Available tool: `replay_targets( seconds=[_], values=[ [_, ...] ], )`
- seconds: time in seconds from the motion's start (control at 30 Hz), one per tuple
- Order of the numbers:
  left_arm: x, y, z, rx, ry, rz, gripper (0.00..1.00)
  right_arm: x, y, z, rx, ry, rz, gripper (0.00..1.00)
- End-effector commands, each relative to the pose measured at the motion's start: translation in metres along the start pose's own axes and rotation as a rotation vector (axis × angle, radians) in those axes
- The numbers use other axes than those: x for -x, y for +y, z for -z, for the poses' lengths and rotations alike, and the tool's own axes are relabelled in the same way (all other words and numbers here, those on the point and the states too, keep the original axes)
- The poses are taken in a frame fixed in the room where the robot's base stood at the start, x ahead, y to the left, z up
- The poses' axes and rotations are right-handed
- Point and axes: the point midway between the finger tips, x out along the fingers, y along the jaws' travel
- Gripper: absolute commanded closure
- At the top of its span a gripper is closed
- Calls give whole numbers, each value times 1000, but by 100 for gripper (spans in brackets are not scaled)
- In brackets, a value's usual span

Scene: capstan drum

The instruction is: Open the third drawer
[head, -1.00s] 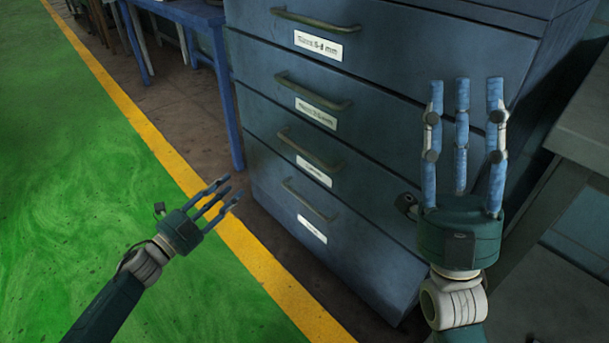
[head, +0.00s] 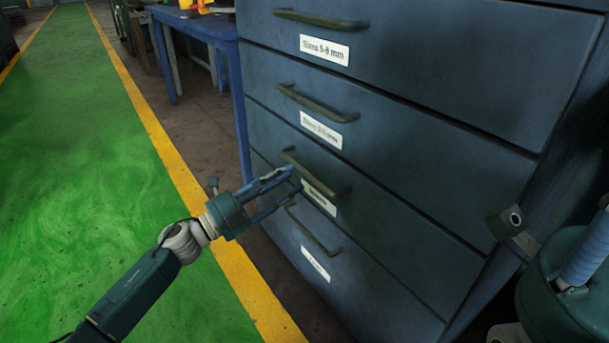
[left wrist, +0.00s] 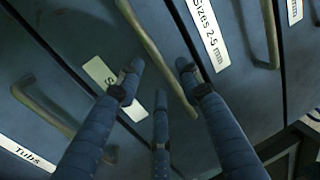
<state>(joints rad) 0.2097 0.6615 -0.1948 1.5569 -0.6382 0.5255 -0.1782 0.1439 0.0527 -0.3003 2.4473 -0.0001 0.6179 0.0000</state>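A blue-grey cabinet has a stack of drawers, each with a bar handle and a white label. In the head view, the third visible drawer from the top (head: 400,215) is closed, flush with its neighbours. Its handle (head: 327,180) is at my left gripper's (head: 288,188) fingertips. In the left wrist view this handle (left wrist: 153,45) runs between the spread fingertips (left wrist: 158,78); the fingers are open, and contact cannot be told. Its label (left wrist: 101,73) is partly hidden by a finger. My right gripper (head: 582,250) shows only partly at the right edge, its fingertips out of view.
The lowest visible drawer, labelled "Tubs" (left wrist: 25,152), and the "Sizes 2-5 mm" drawer above, with its handle (head: 316,105), are closed. A blue table (head: 195,22) stands behind left. The green floor (head: 80,180) at left is clear.

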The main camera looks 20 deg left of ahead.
Motion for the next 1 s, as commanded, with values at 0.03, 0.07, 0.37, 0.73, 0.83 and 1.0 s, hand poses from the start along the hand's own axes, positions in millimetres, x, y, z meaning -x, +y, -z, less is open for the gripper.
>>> replay_targets(
  seconds=[0.03,0.07,0.37,0.73,0.83,1.0],
  values=[
    [-11,2,0,-2,2,4,64,1,-1,2,2,13,4,60],
    [-16,2,0,-2,0,3,64,0,-1,3,2,18,6,60],
    [-49,1,0,0,0,0,64,-6,-3,8,6,45,17,60],
    [-52,0,0,1,-1,0,74,-8,-4,8,6,45,18,60],
    [-52,1,0,1,-1,0,94,-8,-4,8,6,45,18,60],
    [-52,1,0,1,-1,0,100,-8,-4,8,6,45,18,60]
  ],
)
